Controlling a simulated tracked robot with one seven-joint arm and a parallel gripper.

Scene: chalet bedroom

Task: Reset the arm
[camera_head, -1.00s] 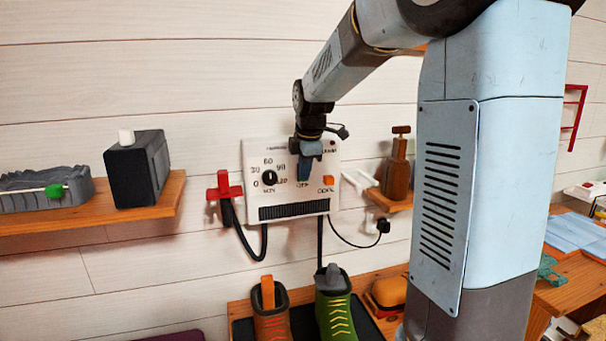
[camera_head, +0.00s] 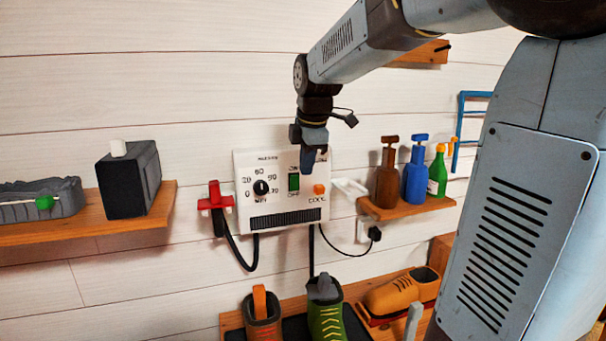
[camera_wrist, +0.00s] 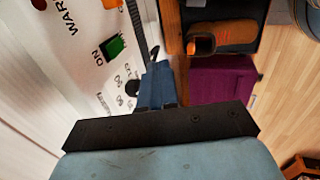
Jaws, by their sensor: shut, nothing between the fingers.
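My gripper (camera_head: 308,160) hangs pointing down in front of the upper right part of a white wall-mounted control box (camera_head: 243,167) in the head view. Its blue fingers are shut with nothing between them; they also show in the wrist view (camera_wrist: 158,85). The box has a black dial (camera_head: 261,187), a green switch (camera_head: 294,182), an orange button (camera_head: 319,189) and a dark vent along its bottom. I cannot tell whether the fingertips touch the box. My arm reaches in from the upper right, bent at the elbow.
A left shelf (camera_head: 90,222) holds a black box (camera_head: 130,182) and a grey tray (camera_head: 38,200). A right shelf (camera_head: 405,208) holds several bottles. A red holder (camera_head: 215,198) and cables flank the control box. Boots (camera_head: 325,312) and an orange shoe (camera_head: 400,292) stand below.

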